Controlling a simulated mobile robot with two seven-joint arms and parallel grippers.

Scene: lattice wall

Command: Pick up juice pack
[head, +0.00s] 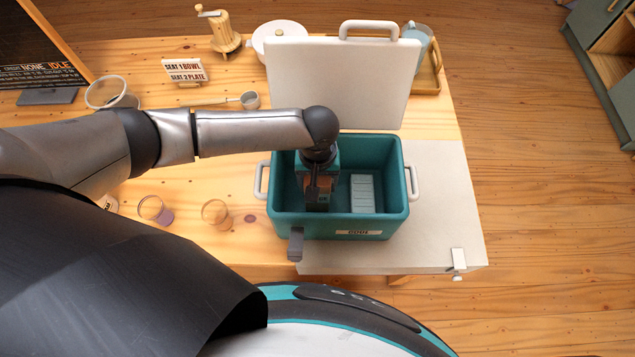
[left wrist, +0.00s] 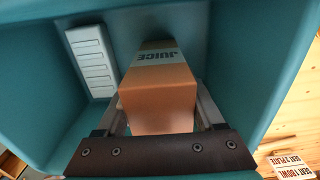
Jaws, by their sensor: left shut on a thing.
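The juice pack (left wrist: 160,90) is an orange carton with a pale band reading "JUICE". In the left wrist view it sits between the fingers of my left gripper (left wrist: 165,112), which is shut on it. In the head view my left gripper (head: 318,192) reaches down into the teal cooler box (head: 340,222), on its left side. There the pack is mostly hidden by the gripper. The pack is still inside the box; I cannot tell whether it touches the floor. My right gripper is not in view.
A pale ribbed block (head: 362,193) lies in the box beside the gripper; it also shows in the left wrist view (left wrist: 92,62). The box's white lid (head: 342,85) stands behind it. Glasses (head: 155,210) stand left of the box. The grey board (head: 440,200) is clear at right.

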